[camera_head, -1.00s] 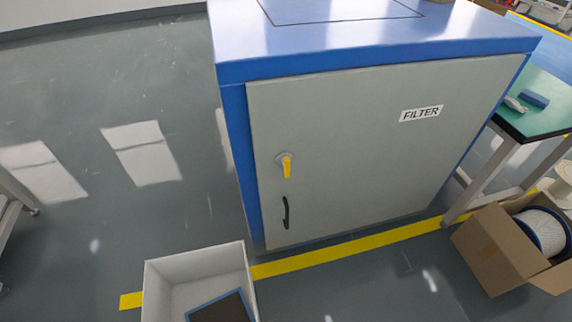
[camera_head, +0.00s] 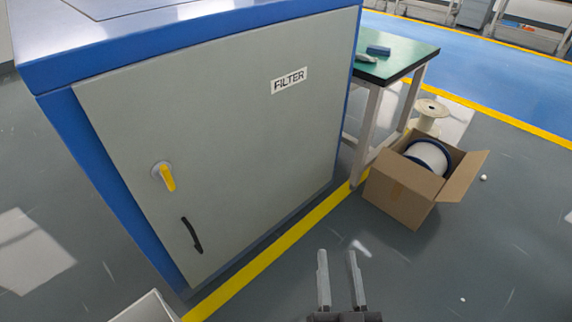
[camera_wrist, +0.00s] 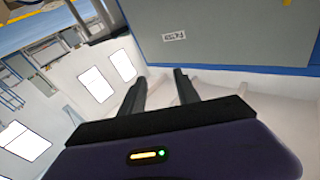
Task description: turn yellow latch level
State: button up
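The yellow latch (camera_head: 167,178) sits on a round grey base on the filter cabinet's grey door (camera_head: 220,130), near its left edge. It points downward, slightly tilted in the head view. A black handle (camera_head: 192,235) is below it on the same door. My gripper (camera_head: 337,252) is at the bottom of the head view, in front of and to the right of the latch, well apart from it. Its two fingers are spread with nothing between them. In the wrist view my gripper (camera_wrist: 160,78) is also open and empty.
A cardboard box (camera_head: 405,190) with a white spool stands right of the cabinet, by a green-topped table (camera_head: 405,58). A white bin (camera_head: 148,308) is at the lower left, near the cabinet's foot. The floor (camera_head: 480,260) at lower right is mostly clear.

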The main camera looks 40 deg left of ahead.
jog(key=w+a+n+g+y+b, duration=0.1)
jog(key=a+n+g+y+b, duration=0.2)
jog(key=a, duration=1.3)
jog(key=n+g+y+b, duration=0.3)
jog(key=n+g, duration=0.2)
jog(key=g, duration=0.2)
send_near(169, 177)
jog(key=w+a+r, duration=0.1)
jog(key=w+r, duration=0.3)
jog(key=r, duration=0.1)
jog(key=shift+s+a+f+n+g+b, duration=0.25)
jog(key=shift+a+f+n+g, duration=0.3)
jog(key=shift+a, duration=1.05)
jog(key=shift+s+a+f+n+g+b, duration=0.35)
jog(key=shift+a+f, duration=0.45)
jog(key=shift+a, duration=0.8)
jog(key=shift+s+a+f+n+g+b, duration=0.25)
jog(key=shift+a+f+g, duration=0.35)
jog(key=shift+a, duration=1)
jog(key=shift+w, duration=0.15)
jog(key=shift+c, duration=0.5)
jog(key=shift+f, duration=0.1)
grip_shut()
